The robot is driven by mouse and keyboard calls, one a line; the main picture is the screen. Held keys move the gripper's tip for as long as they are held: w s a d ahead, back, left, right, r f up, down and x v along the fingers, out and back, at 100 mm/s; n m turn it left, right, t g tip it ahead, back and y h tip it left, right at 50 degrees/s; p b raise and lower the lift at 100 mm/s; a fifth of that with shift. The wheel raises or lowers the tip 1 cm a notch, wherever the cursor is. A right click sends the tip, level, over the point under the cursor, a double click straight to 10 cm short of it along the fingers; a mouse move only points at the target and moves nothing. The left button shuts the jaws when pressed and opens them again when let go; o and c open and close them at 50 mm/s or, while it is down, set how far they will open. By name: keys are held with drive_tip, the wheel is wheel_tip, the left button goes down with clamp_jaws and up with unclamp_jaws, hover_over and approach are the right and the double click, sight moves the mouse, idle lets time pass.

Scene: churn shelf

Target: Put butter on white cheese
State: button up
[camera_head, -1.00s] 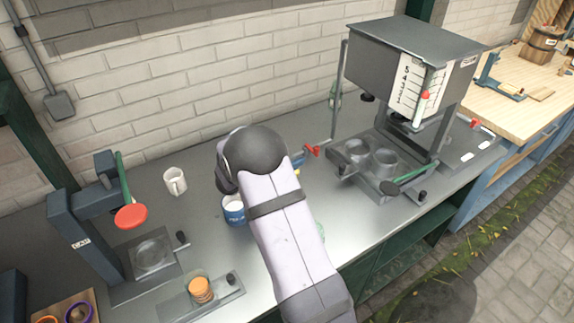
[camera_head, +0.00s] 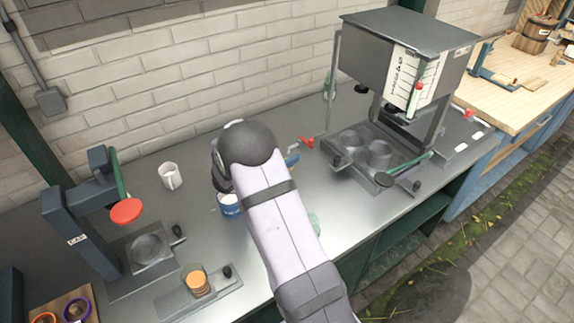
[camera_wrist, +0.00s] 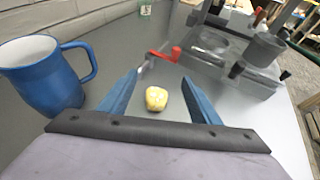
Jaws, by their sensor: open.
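A small pale yellow lump (camera_wrist: 156,98), which looks like the butter, shows in the wrist view on the grey counter. My gripper (camera_wrist: 161,78) is open, with its two blue fingers to either side of the lump in the picture. I cannot tell how far below the fingers the lump lies. In the head view my arm hides the gripper and the lump. I cannot make out any white cheese. A stack of orange round slices (camera_head: 197,282) stands on a small metal slide at lower left.
A blue mug (camera_wrist: 42,75) stands close left of my gripper; it is partly hidden in the head view (camera_head: 229,205). A white mug (camera_head: 170,176) stands near the wall. A press (camera_head: 75,232) stands left, a large hopper machine (camera_head: 410,60) right. A red-handled valve (camera_wrist: 166,54) lies ahead.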

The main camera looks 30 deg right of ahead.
drive_tip(key=shift+f, duration=0.75)
drive_tip(key=shift+f, duration=0.1)
drive_tip(key=shift+f+p, duration=0.4)
drive_tip(key=shift+f, duration=0.2)
drive_tip(key=shift+d+f+p, duration=0.1)
drive_tip(key=shift+f+p, duration=0.25)
drive_tip(key=shift+f, duration=0.6)
drive_tip(key=shift+x, duration=1)
drive_tip(key=shift+w+d+f, duration=0.1)
drive_tip(key=shift+w+d, duration=0.05)
drive_tip(key=shift+d, duration=0.2)
